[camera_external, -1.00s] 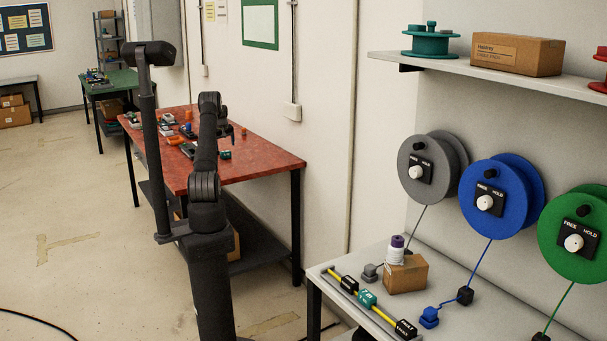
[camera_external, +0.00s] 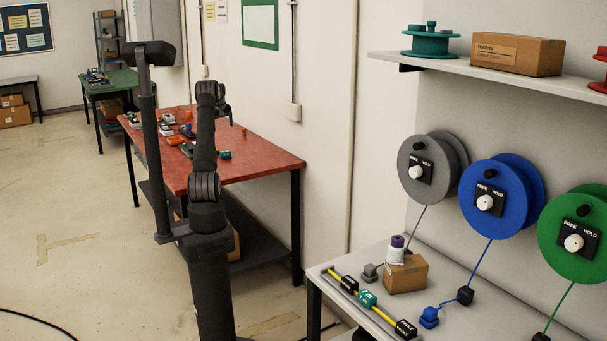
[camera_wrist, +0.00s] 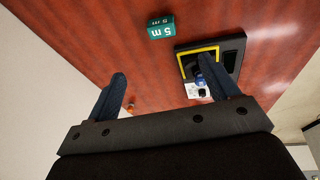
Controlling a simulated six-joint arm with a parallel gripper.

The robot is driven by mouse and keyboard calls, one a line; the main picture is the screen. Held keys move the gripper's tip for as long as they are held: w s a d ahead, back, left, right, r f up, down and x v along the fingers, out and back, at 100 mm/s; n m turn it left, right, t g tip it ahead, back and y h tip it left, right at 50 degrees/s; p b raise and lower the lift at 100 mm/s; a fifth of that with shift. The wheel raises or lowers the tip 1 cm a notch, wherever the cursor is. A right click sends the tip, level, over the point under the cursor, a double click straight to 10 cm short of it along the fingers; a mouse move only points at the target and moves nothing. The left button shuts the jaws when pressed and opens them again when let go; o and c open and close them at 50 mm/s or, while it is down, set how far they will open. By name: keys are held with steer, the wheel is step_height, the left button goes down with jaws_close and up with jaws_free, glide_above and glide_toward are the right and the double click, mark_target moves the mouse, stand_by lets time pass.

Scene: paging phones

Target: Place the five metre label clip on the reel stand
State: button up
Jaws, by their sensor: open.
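The green five metre label clip (camera_wrist: 161,27), marked "5 m", lies on the red table at the top of the wrist view. It shows as a small teal block (camera_external: 225,154) near the table's right edge in the external view. My gripper (camera_wrist: 162,68) is open and empty, its fingers spread above the table. The clip lies beyond the fingertips, not between them. Three reels, grey (camera_external: 416,168), blue (camera_external: 492,200) and green (camera_external: 570,238), stand by the grey bench at right. I cannot tell exactly which part is called the reel stand.
A black, yellow-edged item (camera_wrist: 232,55) lies by the right finger, with a small white and blue part. A small orange piece (camera_external: 243,131) stands on the red table (camera_external: 262,164). The grey bench holds a yellow rod with clips (camera_external: 378,311) and a cardboard box (camera_external: 407,275).

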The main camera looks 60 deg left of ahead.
mark_target(225, 152)
steer(key=w+a+f, duration=0.1)
steer(key=f, duration=0.5)
steer(key=a+f+g+y, duration=0.1)
steer(key=a+f, duration=0.1)
steer(key=f, duration=0.4)
steer(key=w+a+f+y, duration=0.1)
steer(key=a+f, duration=0.1)
steer(key=f, duration=0.4)
steer(key=shift+w+g, duration=0.3)
steer(key=shift+w, duration=0.05)
steer(key=c, duration=1.1)
steer(key=shift+r, duration=0.1)
